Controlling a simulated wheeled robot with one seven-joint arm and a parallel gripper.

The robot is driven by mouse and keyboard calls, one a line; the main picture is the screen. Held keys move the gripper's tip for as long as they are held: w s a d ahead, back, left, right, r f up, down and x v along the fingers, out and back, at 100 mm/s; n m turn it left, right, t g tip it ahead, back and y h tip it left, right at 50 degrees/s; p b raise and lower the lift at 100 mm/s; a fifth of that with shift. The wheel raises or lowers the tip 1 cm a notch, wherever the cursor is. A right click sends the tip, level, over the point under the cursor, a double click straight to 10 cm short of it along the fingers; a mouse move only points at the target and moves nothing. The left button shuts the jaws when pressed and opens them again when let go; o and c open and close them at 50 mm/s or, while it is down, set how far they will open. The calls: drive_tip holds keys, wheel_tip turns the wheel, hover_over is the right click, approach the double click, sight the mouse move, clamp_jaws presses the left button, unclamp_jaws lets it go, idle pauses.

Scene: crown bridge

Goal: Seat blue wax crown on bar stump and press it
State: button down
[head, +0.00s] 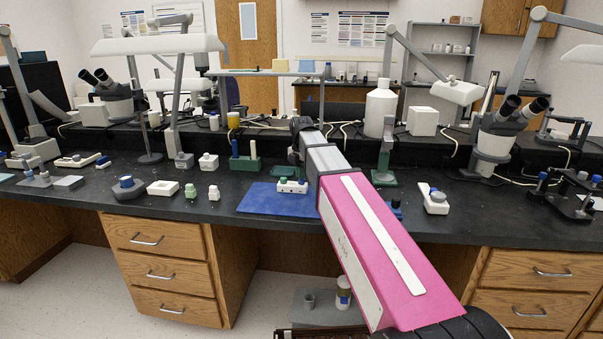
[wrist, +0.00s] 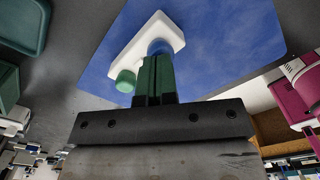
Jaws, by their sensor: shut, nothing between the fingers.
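A white block (head: 293,187) lies on the blue mat (head: 262,203) and also shows in the wrist view (wrist: 150,35). A blue piece (wrist: 160,46), which looks like the wax crown, is at one end of the block, partly hidden by my fingertips. A green round piece (wrist: 126,80) is at the block's other end. My gripper (wrist: 157,68) has its green fingers closed together, with their tips right at the blue piece. I cannot tell whether they touch it. How the crown sits on the stump is hidden. The head view does not show the fingers.
A green stand with a blue post (head: 245,163) is behind the mat. A green-based press (head: 384,165) stands right of my arm. Small models, including a green one (head: 191,192), lie left of the mat. The bench's front edge runs just before the mat.

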drive_tip(key=shift+f, duration=0.3)
drive_tip(key=shift+r, duration=0.15)
wheel_tip(320, 180, up, 13)
drive_tip(key=shift+r, duration=0.2)
idle(0.8)
drive_tip(key=shift+f, duration=0.1)
drive_tip(key=shift+f, duration=6.45)
drive_tip(key=shift+d+f, duration=0.1)
drive_tip(key=shift+f, duration=0.15)
drive_tip(key=shift+r, duration=0.1)
